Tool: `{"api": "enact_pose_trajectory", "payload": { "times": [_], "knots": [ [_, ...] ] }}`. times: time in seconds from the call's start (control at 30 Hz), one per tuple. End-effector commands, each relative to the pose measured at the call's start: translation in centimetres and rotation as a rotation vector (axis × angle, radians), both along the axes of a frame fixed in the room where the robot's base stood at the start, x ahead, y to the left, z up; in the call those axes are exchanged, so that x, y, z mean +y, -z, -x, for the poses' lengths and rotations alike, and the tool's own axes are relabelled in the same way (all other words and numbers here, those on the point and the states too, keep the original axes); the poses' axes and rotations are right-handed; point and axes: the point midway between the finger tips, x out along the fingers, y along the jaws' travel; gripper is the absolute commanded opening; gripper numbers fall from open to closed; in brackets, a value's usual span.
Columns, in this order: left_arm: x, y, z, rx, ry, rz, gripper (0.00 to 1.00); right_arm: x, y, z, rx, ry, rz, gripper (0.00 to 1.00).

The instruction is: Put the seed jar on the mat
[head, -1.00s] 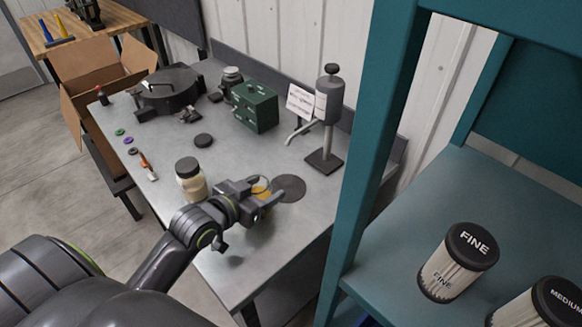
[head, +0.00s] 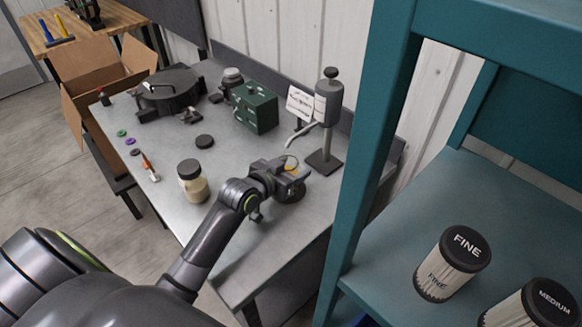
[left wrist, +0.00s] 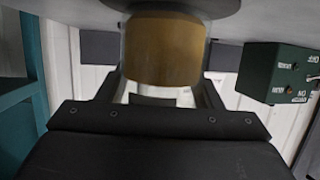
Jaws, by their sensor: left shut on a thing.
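My left gripper (head: 291,176) is shut on a amber-yellow jar, the seed jar (left wrist: 163,50), over the round dark mat (head: 291,196). In the head view the gripper hides most of the jar. The left wrist view is upside down and shows the jar between both fingers, with the dark disc of the mat (left wrist: 180,5) right at its base. I cannot tell whether the jar touches the mat. My right gripper is not in view.
A cream-filled jar with a dark lid (head: 193,183) stands left of the gripper. A grey dispenser on a stand (head: 327,110) and a green box (head: 255,107) are behind. A teal shelf post (head: 372,150) rises at the right.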

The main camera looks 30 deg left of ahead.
Motion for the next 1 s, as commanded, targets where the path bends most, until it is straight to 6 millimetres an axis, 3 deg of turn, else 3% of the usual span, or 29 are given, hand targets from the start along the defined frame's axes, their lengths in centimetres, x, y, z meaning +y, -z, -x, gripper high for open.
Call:
{"api": "enact_pose_trajectory", "payload": {
  "times": [0.23,0.27,0.4,0.77,1.0],
  "knots": [
    [0.0,0.3,0.0,-0.002,0.0,0.0,0.29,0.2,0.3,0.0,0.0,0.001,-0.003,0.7],
    [0.0,0.3,0.0,0.0,0.0,0.0,0.64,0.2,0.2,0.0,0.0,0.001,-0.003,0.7],
    [0.0,0.3,0.0,0.0,0.0,0.0,0.82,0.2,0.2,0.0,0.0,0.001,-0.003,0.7],
    [0.0,-0.1,0.1,0.001,0.0,0.0,0.82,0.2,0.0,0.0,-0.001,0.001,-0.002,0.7],
    [0.5,-1.0,3.0,0.001,0.0,-0.002,0.82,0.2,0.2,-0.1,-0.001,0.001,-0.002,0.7]
  ]
}}
